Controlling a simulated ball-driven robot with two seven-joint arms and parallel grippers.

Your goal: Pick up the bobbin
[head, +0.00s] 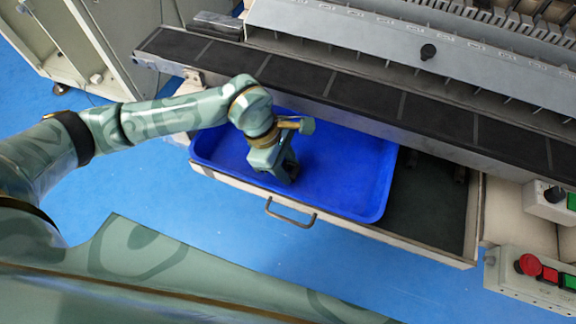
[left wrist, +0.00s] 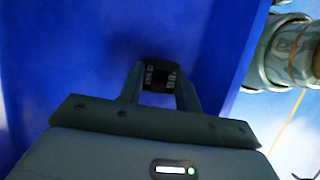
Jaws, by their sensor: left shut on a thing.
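My left gripper (head: 287,172) reaches down into the blue tray (head: 375,185) in the open drawer, near the tray's middle. In the left wrist view its two fingers (left wrist: 160,80) are closed around a small dark thing, which I take to be the bobbin (left wrist: 160,72). My right gripper is not in view.
The drawer (head: 478,215) has a handle (head: 290,215) on its front and a dark bare part right of the tray. A dark ledge (head: 350,93) of the machine overhangs the tray's back. A button box (head: 535,280) stands at the right. Blue floor is clear in front.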

